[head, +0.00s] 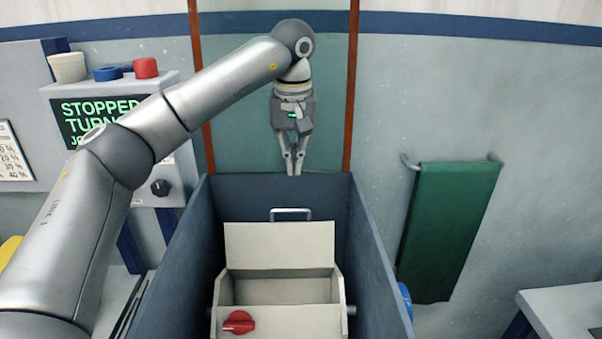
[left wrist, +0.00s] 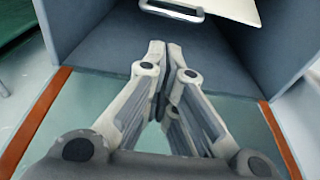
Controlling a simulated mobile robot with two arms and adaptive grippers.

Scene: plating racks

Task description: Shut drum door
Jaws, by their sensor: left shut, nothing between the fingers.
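The cream drum (head: 290,320) sits inside the dark blue-grey tank (head: 375,270). Its door (head: 279,245) stands open, raised at the far side of the opening, with a metal handle (head: 290,210) at its far edge. The drum's opening shows in front of the door. My left gripper (head: 293,172) points down with its fingers shut and empty, above the tank's far rim and beyond the handle. In the left wrist view, its fingertips (left wrist: 166,48) point toward the tank; the handle (left wrist: 172,11) and part of the door (left wrist: 235,8) show at the top. My right gripper is out of view.
A red knob (head: 239,322) is on the drum's front. A green towel (head: 447,230) hangs on the right wall. Tank walls flank the drum on both sides.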

